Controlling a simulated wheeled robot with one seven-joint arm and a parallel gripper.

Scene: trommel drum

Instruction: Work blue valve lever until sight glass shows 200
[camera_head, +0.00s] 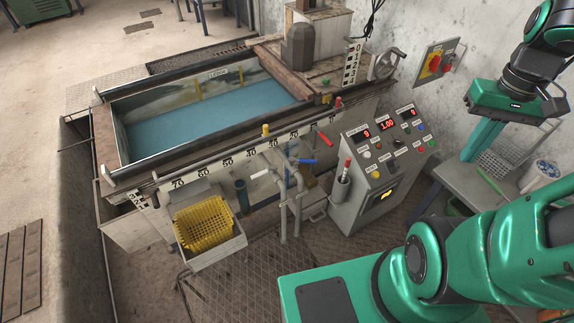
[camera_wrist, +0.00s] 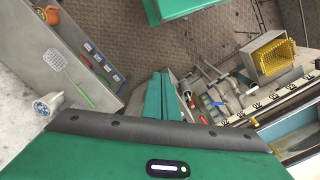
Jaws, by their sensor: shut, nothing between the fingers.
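The blue valve lever (camera_head: 308,161) sticks out to the right from the grey pipework in front of the trough. A red lever (camera_head: 325,138) is above it and a white lever (camera_head: 260,174) is to its left. I cannot pick out the sight glass or a 200 mark for certain. My gripper (camera_head: 470,156) is shut and empty, high at the right beyond the control panel, well apart from the levers. In the wrist view its green fingers (camera_wrist: 163,97) lie together, with the pipework and levers to their right.
The control cabinet (camera_head: 375,165) with lit displays stands between my gripper and the levers. A long trough (camera_head: 195,112) holds blue water. A side table (camera_head: 520,175) with a strainer is below my gripper.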

